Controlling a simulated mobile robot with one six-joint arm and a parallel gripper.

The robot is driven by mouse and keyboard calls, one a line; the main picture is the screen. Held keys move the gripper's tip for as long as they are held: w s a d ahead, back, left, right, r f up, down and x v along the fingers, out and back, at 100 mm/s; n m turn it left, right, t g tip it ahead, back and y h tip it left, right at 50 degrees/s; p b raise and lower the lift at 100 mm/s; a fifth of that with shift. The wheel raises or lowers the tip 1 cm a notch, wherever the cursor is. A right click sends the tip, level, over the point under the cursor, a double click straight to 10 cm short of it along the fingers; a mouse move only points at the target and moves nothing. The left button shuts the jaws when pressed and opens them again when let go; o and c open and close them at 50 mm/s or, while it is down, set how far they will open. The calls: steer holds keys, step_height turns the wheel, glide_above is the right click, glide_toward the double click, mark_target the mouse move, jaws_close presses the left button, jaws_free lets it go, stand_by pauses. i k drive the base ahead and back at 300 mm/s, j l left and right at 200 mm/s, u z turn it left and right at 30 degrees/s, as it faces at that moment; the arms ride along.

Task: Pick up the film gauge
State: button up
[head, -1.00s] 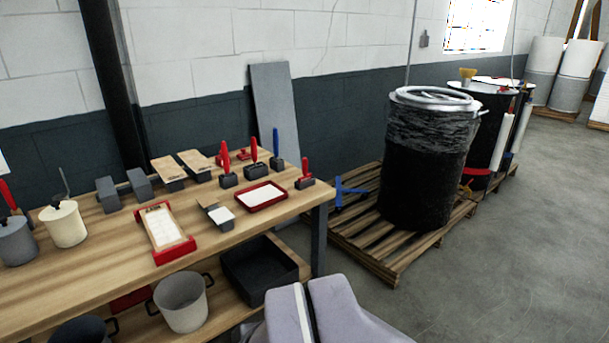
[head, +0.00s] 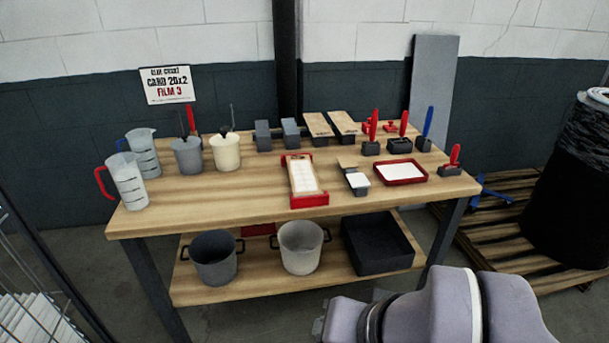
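I cannot tell for certain which item is the film gauge. Small red pieces (head: 389,127) lie at the back right of the wooden workbench (head: 240,195), partly hidden behind upright tools. Several tools with dark block bases stand there: a red-handled one (head: 372,135), another red-handled one (head: 403,130) and a blue-handled one (head: 426,130). A shorter red-handled tool (head: 452,163) stands near the right end. My gripper is not in view; only grey links of my arm show at the bottom right, in front of the bench.
A red-ended board (head: 303,178), a small scoop-like block (head: 356,178) and a red tray (head: 402,180) lie mid-bench. Jugs and pots (head: 226,151) fill the left. Pots and a black bin (head: 378,245) sit on the lower shelf. A pallet (head: 500,225) stands right.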

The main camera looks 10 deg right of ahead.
mark_target(452, 165)
steer(key=i+l+u, duration=0.1)
steer(key=l, duration=0.35)
steer(key=i+l, duration=0.25)
steer(key=l, duration=0.2)
steer(key=i+l+u, duration=0.15)
steer(key=l, duration=0.3)
steer(key=i+l, duration=0.2)
steer(key=l, duration=0.25)
steer(key=i+l+u, duration=0.15)
steer(key=l, duration=0.35)
steer(key=i+l, duration=0.1)
steer(key=l, duration=0.35)
steer(key=i+l+u, duration=0.15)
steer(key=l, duration=0.85)
steer(key=i+u, duration=0.05)
steer(key=i, duration=0.05)
